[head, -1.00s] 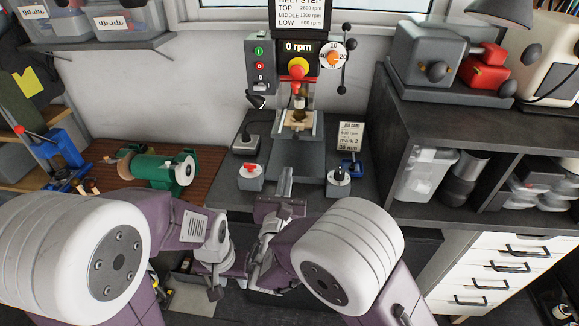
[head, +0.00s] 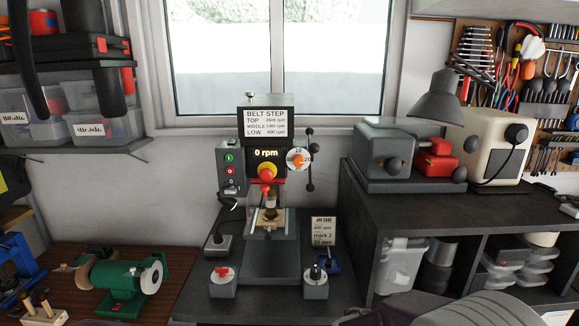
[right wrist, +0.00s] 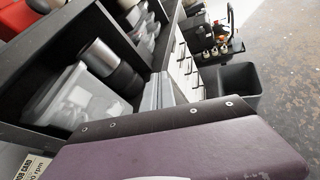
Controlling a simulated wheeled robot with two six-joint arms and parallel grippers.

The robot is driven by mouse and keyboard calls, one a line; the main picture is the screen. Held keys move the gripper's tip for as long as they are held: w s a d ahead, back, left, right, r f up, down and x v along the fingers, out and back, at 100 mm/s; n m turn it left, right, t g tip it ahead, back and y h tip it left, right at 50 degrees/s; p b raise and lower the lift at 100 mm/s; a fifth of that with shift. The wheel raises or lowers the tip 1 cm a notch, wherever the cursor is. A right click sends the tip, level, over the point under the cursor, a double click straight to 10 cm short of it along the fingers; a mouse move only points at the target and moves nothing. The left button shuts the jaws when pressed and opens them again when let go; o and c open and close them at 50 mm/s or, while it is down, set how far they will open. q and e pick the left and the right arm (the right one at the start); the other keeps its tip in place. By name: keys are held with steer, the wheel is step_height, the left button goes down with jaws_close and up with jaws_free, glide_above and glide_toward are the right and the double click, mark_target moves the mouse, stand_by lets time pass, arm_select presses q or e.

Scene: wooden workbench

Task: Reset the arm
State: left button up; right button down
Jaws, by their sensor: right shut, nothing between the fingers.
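My right gripper (right wrist: 159,78) shows in the right wrist view as two pale grey fingers side by side, beyond its purple body and dark bolted edge. It is shut with nothing between the fingers. It points toward the shelf unit and drawers, apart from them. In the head view neither gripper shows. Only a part of my arm, purple and grey, shows at the bottom right edge. My left gripper is out of view.
A drill press (head: 268,190) stands mid-bench under the window. A green grinder (head: 115,285) is at the left. A dark shelf unit (head: 460,215) with clear bins is at the right. A black bin (right wrist: 228,88) stands on the floor in the right wrist view.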

steer(key=s+f+m+g+y, duration=0.55)
steer(key=s+f+m, duration=0.3)
steer(key=s, duration=0.45)
steer(key=a+f+m+y, duration=0.3)
steer(key=a+m, duration=0.2)
steer(key=a, duration=0.2)
steer(key=w+a+f+m+t+y, duration=0.1)
steer(key=a+f+m+y, duration=0.2)
steer(key=a+m, duration=0.3)
steer(key=shift+w+a+y, duration=0.15)
steer(key=shift+a+y, duration=0.25)
steer(key=shift+y, duration=0.35)
